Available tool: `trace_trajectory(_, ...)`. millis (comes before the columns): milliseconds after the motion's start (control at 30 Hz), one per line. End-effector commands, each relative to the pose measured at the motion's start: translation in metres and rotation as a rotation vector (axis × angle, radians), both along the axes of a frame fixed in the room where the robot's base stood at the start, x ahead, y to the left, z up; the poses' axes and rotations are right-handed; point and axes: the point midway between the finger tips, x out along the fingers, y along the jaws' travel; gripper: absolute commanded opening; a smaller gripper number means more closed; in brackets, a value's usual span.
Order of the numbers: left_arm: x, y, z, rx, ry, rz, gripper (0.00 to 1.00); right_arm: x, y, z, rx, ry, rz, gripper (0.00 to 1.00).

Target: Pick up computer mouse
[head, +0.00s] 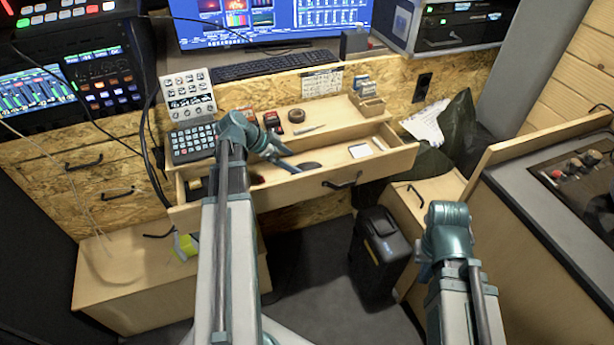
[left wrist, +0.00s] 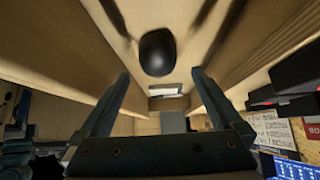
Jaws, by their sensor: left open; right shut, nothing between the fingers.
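The computer mouse (head: 310,166) is a small dark oval lying in the open wooden drawer (head: 392,166). In the left wrist view the black mouse (left wrist: 157,52) lies on the pale drawer floor, beyond the fingertips and roughly centred between them. My left gripper (head: 287,162) reaches down into the drawer beside the mouse. In its wrist view the two fingers of the left gripper (left wrist: 161,75) are spread apart with nothing between them. My right arm stands at the lower right, away from the drawer. Its gripper fingers are hidden behind the arm.
The drawer walls stand close around my left gripper. A white card (head: 360,151) lies farther right in the drawer. A keypad (head: 193,143), a tape roll (head: 296,115) and a small wooden organiser (head: 367,103) are on the shelf behind. A black case (head: 380,250) stands on the floor.

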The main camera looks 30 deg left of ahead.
Motion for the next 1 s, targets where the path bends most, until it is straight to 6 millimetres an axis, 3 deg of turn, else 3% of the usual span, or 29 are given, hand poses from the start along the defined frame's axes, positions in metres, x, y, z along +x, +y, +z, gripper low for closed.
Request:
trace_trajectory(333, 0.004, -0.004, -0.007, 0.0, 0.0, 0.0, 1.0, 0.0, 0.0, -0.007, 0.0, 0.0, 0.0, 0.0)
trace_trajectory(700, 0.024, -0.024, -0.044, 0.001, 0.001, 0.0, 1.0, 0.0, 0.0, -0.044, 0.0, 0.0, 0.0, 0.0)
trace_trajectory(967, 0.026, -0.026, -0.043, -0.001, 0.0, 0.001, 1.0, 0.0, 0.0, -0.043, 0.0, 0.0, 0.0, 0.0)
trace_trajectory(1000, 0.026, -0.026, -0.043, -0.001, 0.0, 0.001, 0.95, 0.0, 0.0, -0.043, 0.0, 0.0, 0.0, 0.0)
